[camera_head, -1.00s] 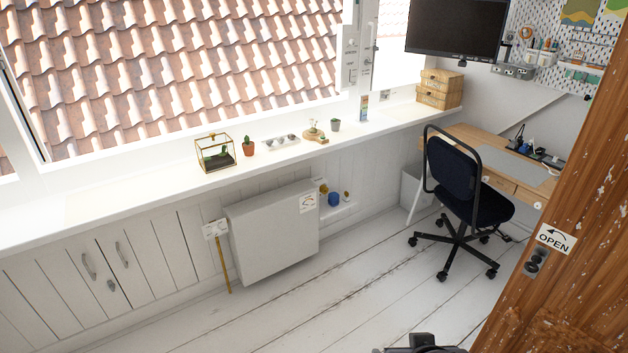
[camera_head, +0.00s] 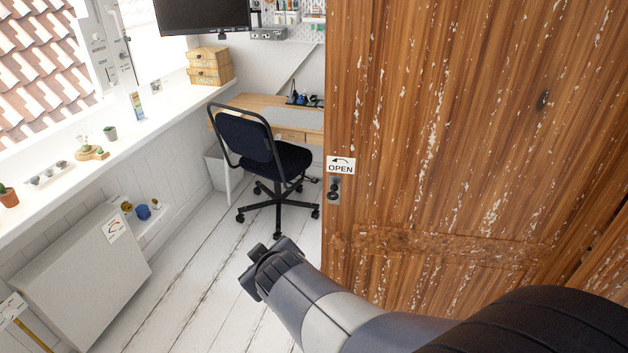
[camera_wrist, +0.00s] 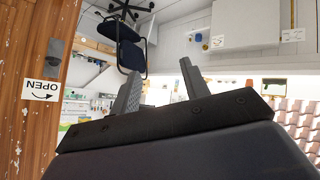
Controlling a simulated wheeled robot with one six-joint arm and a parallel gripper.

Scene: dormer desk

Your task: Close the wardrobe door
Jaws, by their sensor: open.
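The wardrobe door (camera_head: 440,130) is a tall brown wooden panel with flaked paint, filling the right of the head view. Near its left edge are a white OPEN label (camera_head: 341,166) and a dark handle (camera_head: 333,190). My gripper (camera_head: 258,268) is left of the door's lower part in the picture, apart from the handle. In the wrist view the two fingers of my gripper (camera_wrist: 160,90) are spread with nothing between them. The door edge (camera_wrist: 50,130) and its label (camera_wrist: 41,90) show at the left there. My arm hides part of the door's lower area.
A dark office chair (camera_head: 262,150) stands by the wooden desk (camera_head: 290,120) behind the door edge. A grey heater-like box (camera_head: 85,265) stands at the left wall under the white sill (camera_head: 120,145). White floorboards (camera_head: 200,290) between are clear.

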